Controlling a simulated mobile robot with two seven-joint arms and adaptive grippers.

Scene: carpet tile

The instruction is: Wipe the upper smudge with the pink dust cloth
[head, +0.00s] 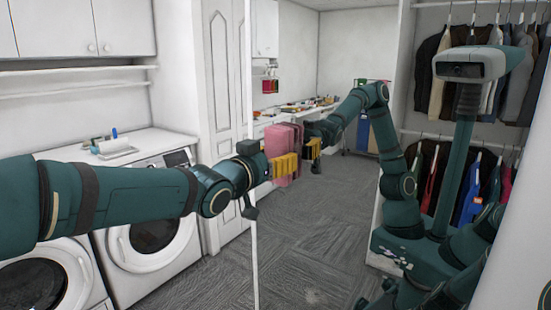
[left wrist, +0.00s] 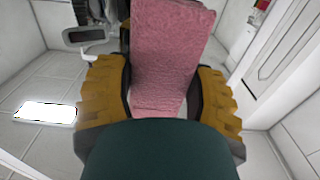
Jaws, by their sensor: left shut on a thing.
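A large mirror (head: 345,215) stands ahead and reflects the room and my own body. My left gripper (head: 279,166) reaches in from the left at the mirror, its yellow fingers shut on the pink dust cloth (head: 275,141). The cloth and its reflection sit side by side, and I cannot tell whether it touches the glass. In the left wrist view the cloth (left wrist: 170,50) stands out between the yellow fingers (left wrist: 160,100). A faint pale mark (head: 313,297) shows low on the mirror, possibly a smudge. I cannot make out the upper smudge. My right gripper is not in view.
White front-loading washing machines (head: 150,235) stand left under my left arm, with a roll and small bottles (head: 114,147) on top. Cabinets (head: 80,30) hang above. The mirror's left edge (head: 253,270) is a thin upright line. Hanging clothes (head: 470,180) and grey carpet show in the reflection.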

